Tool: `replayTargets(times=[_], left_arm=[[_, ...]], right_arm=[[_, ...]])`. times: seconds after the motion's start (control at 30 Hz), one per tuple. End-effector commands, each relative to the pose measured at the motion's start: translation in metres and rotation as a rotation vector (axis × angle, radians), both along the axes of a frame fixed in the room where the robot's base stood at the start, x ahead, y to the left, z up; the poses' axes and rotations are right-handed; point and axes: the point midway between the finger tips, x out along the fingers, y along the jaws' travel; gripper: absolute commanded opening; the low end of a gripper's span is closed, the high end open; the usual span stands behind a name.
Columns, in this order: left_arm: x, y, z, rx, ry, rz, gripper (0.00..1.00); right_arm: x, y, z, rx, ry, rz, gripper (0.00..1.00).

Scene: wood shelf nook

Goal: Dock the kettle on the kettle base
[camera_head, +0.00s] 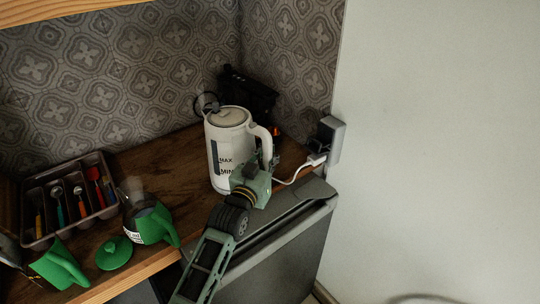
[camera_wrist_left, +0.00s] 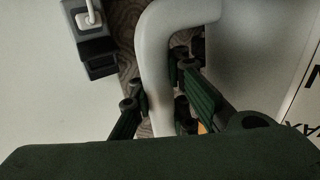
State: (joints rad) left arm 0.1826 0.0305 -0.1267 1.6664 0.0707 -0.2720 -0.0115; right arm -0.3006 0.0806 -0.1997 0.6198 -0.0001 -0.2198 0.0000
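The white kettle (camera_head: 225,150) stands upright at the middle of the wooden counter, its lid on and its MAX/MIN window facing front. Its handle is on the right side. My left gripper (camera_head: 258,172) is at the lower part of the handle. In the left wrist view, the grey-white handle (camera_wrist_left: 155,60) passes between the two fingers of my left gripper (camera_wrist_left: 160,80). I cannot tell whether both fingers press on it. I cannot make out the kettle base; the kettle and my gripper cover that area. My right gripper is not in view.
A cutlery tray (camera_head: 38,243) sits at the left. A glass jug with a green handle (camera_head: 150,222), a green lid (camera_head: 114,253) and another green item (camera_head: 60,266) are near the front edge. A black appliance (camera_head: 248,92) stands behind the kettle. A white cord (camera_head: 290,180) runs to the wall plug (camera_head: 318,158).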

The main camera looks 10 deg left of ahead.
Motion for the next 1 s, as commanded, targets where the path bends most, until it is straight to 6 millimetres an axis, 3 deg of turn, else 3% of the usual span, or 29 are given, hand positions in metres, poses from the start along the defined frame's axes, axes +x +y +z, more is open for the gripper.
replayTargets(times=[0.27,0.3,0.5,0.8,1.0], left_arm=[[0.000,0.000,-0.002,0.004,-0.009,0.000,0.00],[0.000,0.000,-0.001,0.003,-0.008,0.000,0.07],[0.000,0.000,-0.003,0.001,-0.004,0.000,0.23],[-0.001,0.000,-0.008,-0.002,0.007,0.000,0.23],[-0.015,0.002,-0.005,0.000,0.006,0.000,0.23]], right_arm=[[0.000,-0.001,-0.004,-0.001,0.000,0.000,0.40],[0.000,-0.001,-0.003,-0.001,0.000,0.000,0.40],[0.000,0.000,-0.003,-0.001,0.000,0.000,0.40],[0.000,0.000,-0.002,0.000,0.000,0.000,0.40],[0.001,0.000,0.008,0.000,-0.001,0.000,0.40]])
